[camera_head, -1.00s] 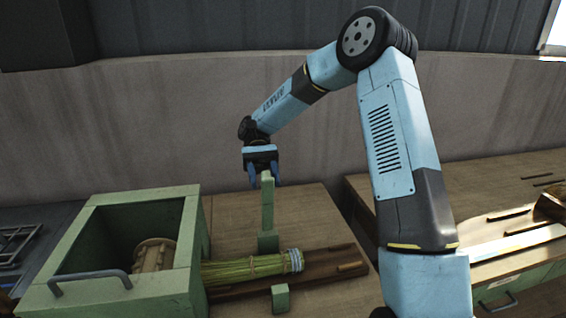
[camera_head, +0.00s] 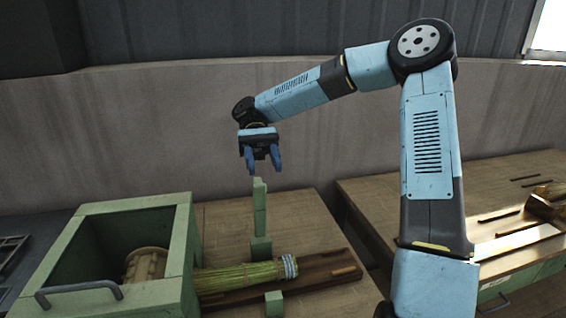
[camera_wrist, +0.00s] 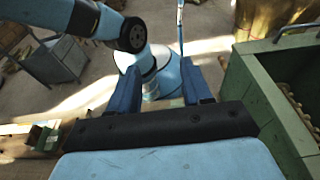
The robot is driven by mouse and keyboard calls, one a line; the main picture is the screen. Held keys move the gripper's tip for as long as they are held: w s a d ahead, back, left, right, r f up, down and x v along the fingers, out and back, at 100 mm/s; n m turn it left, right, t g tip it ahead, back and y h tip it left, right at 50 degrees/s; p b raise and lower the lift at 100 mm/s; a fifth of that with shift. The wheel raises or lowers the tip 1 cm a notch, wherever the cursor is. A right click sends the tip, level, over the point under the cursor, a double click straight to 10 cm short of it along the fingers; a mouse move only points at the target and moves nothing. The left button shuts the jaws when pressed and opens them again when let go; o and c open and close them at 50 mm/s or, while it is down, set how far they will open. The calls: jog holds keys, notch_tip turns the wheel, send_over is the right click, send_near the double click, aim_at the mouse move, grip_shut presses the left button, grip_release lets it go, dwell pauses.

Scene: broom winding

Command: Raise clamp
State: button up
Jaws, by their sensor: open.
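The clamp is a green upright bar (camera_head: 260,210) on the wooden bench, rising beside the broom bundle; it stands vertical. A small green block (camera_head: 274,303) sits on the near side of the bundle. The broom is a bundle of green straw (camera_head: 240,276) with a pale band at its right end, lying on a dark wooden board. My gripper (camera_head: 262,170) is open and empty, pointing down just above the top of the bar, apart from it. In the wrist view my gripper's blue fingers (camera_wrist: 160,92) are spread with nothing between them.
A green box (camera_head: 187,230) with a metal handle stands left of the bundle, holding a ribbed wooden roller (camera_head: 146,265). A second bench (camera_head: 440,200) with wooden strips and a golden object is at the right. A wall stands behind.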

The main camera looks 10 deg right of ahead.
jog(key=s+d+r, duration=0.2)
jog(key=s+r, duration=0.2)
jog(key=s, duration=0.4)
jog(key=shift+s+d, duration=0.35)
jog(key=shift+s, duration=0.05)
jog(key=shift+r, duration=0.1)
